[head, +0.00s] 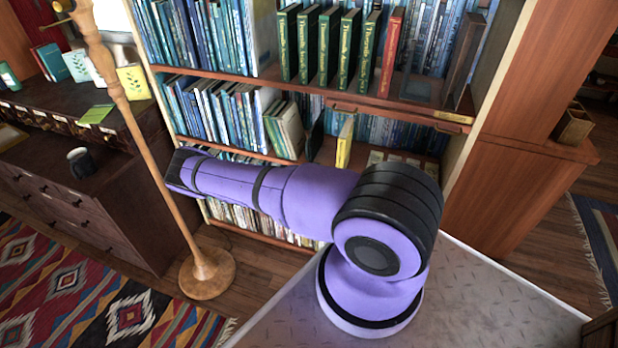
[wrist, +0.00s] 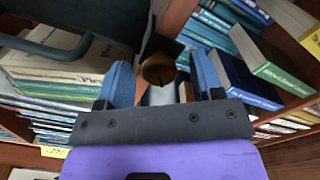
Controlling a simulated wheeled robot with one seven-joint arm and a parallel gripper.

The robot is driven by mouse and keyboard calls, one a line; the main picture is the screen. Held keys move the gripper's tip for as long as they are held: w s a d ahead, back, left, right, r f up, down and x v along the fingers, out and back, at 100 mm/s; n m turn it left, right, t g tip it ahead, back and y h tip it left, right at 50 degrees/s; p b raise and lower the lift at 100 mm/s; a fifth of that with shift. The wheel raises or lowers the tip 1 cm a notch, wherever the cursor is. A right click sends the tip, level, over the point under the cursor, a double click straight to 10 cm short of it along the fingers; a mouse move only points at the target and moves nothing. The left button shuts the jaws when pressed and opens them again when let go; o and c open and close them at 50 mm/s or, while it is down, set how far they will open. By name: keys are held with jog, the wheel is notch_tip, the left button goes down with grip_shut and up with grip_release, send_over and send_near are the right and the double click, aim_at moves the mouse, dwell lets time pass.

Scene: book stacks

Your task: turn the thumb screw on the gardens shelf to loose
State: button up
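In the wrist view, a round brass knob (wrist: 158,71), which looks like the thumb screw, sits under a dark bracket (wrist: 159,43). My gripper (wrist: 163,66) has its two blue fingers apart, one on each side of the knob. Gaps show between the knob and both fingers, so the gripper looks open and not touching it. How deep the knob sits between the fingers is hard to tell. In the head view the knob and gripper are hidden; my purple arm reaches left in front of the bookshelf (head: 205,72).
Books lie stacked at left (wrist: 70,82) and stand at right (wrist: 245,85) of the fingers in the wrist view. A bent grey bar (wrist: 45,45) is at upper left. In the head view a wooden pole stand (head: 208,270) is left of my arm, beside a dark cabinet (head: 95,215).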

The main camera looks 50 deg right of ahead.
jog(key=shift+a, duration=0.1)
jog(key=v, duration=1)
jog(key=shift+s+a, duration=0.15)
jog(key=shift+a, duration=0.1)
